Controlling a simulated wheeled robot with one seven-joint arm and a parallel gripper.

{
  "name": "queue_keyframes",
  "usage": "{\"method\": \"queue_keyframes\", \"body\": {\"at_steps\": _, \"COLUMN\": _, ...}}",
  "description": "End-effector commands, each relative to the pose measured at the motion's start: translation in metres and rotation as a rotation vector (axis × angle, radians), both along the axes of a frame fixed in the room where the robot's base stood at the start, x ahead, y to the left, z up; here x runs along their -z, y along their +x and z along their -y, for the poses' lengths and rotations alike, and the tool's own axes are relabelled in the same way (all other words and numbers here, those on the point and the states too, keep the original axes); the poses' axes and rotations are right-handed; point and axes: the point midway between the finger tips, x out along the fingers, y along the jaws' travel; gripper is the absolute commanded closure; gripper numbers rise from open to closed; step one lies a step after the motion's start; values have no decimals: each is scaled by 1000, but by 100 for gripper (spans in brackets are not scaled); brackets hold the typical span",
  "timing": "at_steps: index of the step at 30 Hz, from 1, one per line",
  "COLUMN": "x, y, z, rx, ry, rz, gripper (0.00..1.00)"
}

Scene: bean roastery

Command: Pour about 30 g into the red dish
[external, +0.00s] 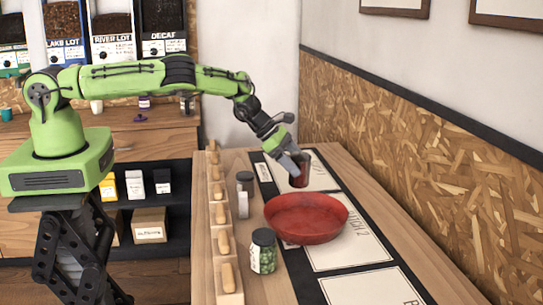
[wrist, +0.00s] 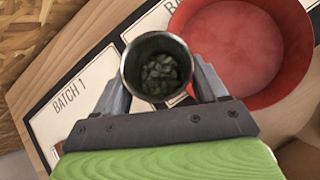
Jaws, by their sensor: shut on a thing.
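The red dish (external: 306,218) sits on the wooden counter over the batch mat, and no beans show inside it. It also shows in the wrist view (wrist: 245,45) at the upper right, looking empty. My gripper (external: 296,160) is shut on a dark cup (external: 301,172), just behind the dish in the external view. In the wrist view the cup (wrist: 157,68) is between my fingers (wrist: 158,95), and dark green beans (wrist: 160,76) lie in it, well below the rim. The cup looks about upright and apart from the dish.
A lidded jar of green beans (external: 263,251) stands on the counter in front of the dish. Another dark-lidded jar (external: 245,184) and a white container (external: 243,205) stand left of it. A rack with wooden handles (external: 223,242) lines the left edge. Free mat lies at the front right.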

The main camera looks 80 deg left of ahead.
Motion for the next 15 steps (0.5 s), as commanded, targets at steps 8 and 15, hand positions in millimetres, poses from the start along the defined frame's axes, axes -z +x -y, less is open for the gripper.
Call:
{"method": "queue_keyframes", "body": {"at_steps": 8, "x": -3, "y": -1, "z": 14, "rx": 4, "ry": 138, "rz": 13, "gripper": 66}}
{"method": "queue_keyframes", "body": {"at_steps": 15, "x": -2, "y": -2, "z": 25, "rx": 3, "ry": 257, "rz": 23, "gripper": 66}}
